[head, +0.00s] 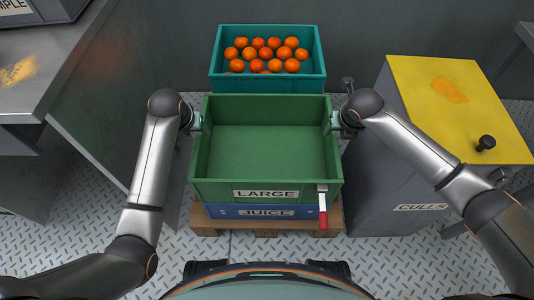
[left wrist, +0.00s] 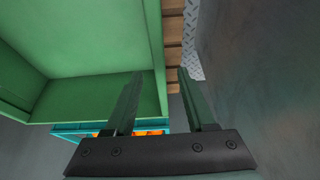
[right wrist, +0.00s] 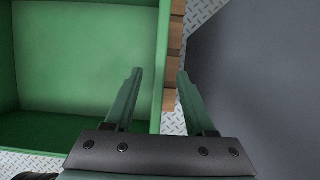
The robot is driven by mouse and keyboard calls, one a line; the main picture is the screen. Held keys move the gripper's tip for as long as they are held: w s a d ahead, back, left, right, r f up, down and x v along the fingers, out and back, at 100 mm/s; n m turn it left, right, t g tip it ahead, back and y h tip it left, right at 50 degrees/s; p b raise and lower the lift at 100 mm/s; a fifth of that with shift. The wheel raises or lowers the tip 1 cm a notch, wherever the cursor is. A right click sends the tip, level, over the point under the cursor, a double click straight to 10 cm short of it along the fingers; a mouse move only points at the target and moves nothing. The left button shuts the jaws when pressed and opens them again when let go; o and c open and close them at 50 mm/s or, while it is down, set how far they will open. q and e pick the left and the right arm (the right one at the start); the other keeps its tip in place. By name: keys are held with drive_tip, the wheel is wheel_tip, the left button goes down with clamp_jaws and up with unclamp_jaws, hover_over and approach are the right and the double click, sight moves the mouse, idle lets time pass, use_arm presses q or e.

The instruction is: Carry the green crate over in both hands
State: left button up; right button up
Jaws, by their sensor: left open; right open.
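The green crate (head: 264,150), labelled LARGE, is empty and sits level on a blue crate (head: 225,211) labelled JUICE. My left gripper (head: 197,122) is at the crate's left wall, my right gripper (head: 335,121) at its right wall. Both are open. In the left wrist view the fingers (left wrist: 160,75) stand either side of the green wall rim (left wrist: 154,50). In the right wrist view the fingers (right wrist: 160,75) also straddle the rim (right wrist: 163,50). I cannot tell whether any finger touches the wall.
A red-handled tool (head: 323,208) hangs at the green crate's front right corner. A wooden pallet (head: 335,218) lies under the stack. A teal crate (head: 266,85) of oranges (head: 265,53) stands behind. A grey, yellow-topped CULLS bin (head: 440,100) is right, a metal bench (head: 50,55) left.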

sight(199, 134)
use_arm(q)
drive_tip(key=shift+x, duration=1.95)
use_arm(e)
drive_tip(key=shift+x, duration=2)
use_arm(q)
drive_tip(key=shift+c, duration=0.3)
use_arm(e)
drive_tip(key=shift+c, duration=0.3)
use_arm(q)
clamp_jaws()
use_arm(e)
clamp_jaws()
use_arm(q)
drive_tip(key=shift+w+r, duration=0.1)
use_arm(e)
drive_tip(key=shift+w+r, duration=0.1)
drive_tip(key=shift+r, duration=0.05)
